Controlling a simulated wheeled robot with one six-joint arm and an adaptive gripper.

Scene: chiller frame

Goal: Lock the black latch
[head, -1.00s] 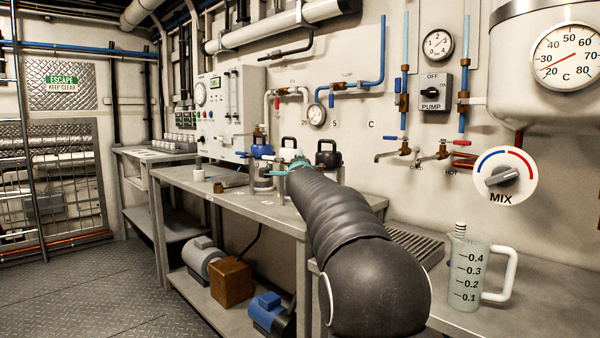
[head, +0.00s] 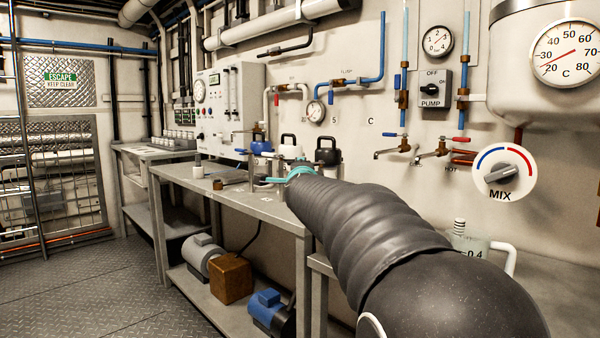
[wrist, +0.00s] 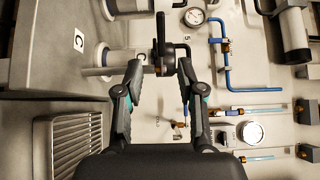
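My gripper (wrist: 159,66) is open in the wrist view, with its two dark, teal-jointed fingers spread. A black part with a long bar-shaped handle (wrist: 161,30) shows beyond and between the fingertips, at the end of a pale cylinder; it looks like the black latch, but I cannot tell its lock state. I cannot tell whether the fingers touch it. In the head view a black-topped canister (head: 328,150) stands on the bench beside white-topped and blue-topped ones. My gripper (head: 300,172) is in front of them, mostly hidden by my arm.
The grey bench (head: 230,200) runs along the wall. A blue-topped canister (head: 260,143) and a white-topped canister (head: 290,150) stand close together. A small brown jar (head: 218,185) is at left. A measuring jug (head: 470,241) is partly hidden by my arm. A grey grate (wrist: 68,145) shows in the wrist view.

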